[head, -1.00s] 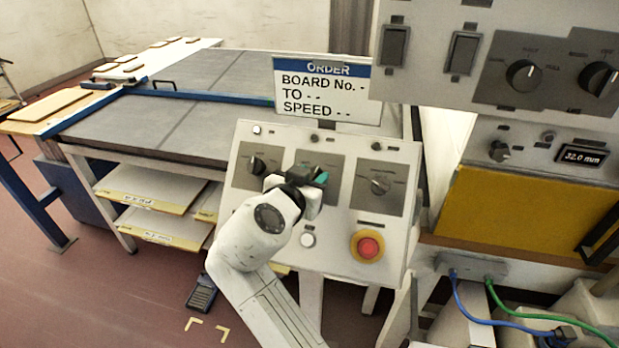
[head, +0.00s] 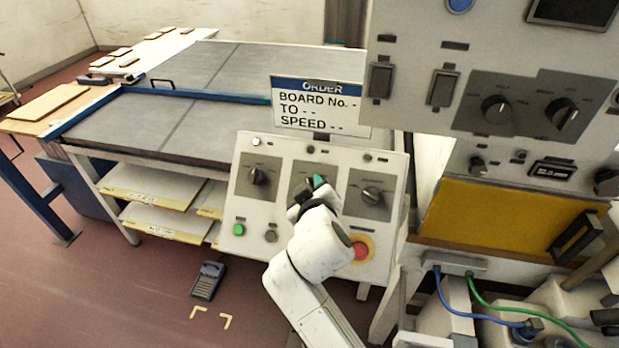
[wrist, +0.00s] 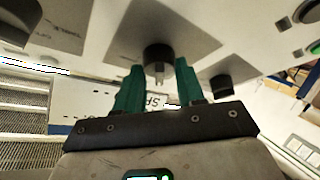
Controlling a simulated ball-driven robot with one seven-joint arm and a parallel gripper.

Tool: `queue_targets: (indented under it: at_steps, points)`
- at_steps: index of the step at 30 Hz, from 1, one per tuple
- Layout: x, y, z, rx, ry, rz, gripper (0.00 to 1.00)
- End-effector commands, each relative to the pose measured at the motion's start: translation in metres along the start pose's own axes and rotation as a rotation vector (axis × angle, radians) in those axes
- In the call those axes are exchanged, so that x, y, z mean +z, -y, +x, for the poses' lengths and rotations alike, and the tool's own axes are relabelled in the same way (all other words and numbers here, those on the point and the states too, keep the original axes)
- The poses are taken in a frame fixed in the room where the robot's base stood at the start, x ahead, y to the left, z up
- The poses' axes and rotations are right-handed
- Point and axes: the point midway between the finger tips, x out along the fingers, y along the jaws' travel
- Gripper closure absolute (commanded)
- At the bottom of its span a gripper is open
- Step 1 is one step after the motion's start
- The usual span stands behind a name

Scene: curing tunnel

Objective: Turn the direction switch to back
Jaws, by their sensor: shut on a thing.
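The control panel (head: 225,200) carries three black rotary switches in a row on grey plates. The left switch (head: 258,176) and right switch (head: 372,195) stand free. My gripper (head: 316,186) is at the middle switch and mostly hides it in the head view. In the wrist view the middle switch (wrist: 158,54) shows between the green fingers of my gripper (wrist: 158,84), which is shut on it. Its lettering is too small to read, so I cannot tell its position or confirm it is the direction switch.
An order sign (head: 320,106) stands above the panel. A red stop button (head: 361,250) with a yellow collar and a green button (head: 238,230) sit low on the panel. A larger control cabinet (head: 420,55) overhangs at the right. The conveyor table (head: 150,125) lies behind left.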

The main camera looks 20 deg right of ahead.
Motion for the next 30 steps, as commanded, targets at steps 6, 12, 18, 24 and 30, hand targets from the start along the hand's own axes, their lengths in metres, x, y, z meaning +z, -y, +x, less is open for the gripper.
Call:
queue_targets:
  at_steps: [6, 12, 18, 24, 30]
  points:
    - [-0.0010, -0.0034, -0.0005, -0.060, -0.007, -0.114, 0.92]
    - [-0.0004, -0.0028, 0.0000, -0.094, -0.012, -0.177, 0.92]
    - [-0.0002, -0.0026, 0.0002, -0.108, -0.014, -0.202, 0.92]
    - [0.0000, -0.0024, 0.0004, -0.110, -0.014, -0.207, 0.92]
    - [0.0000, -0.0025, 0.0004, -0.109, -0.013, -0.206, 0.61]
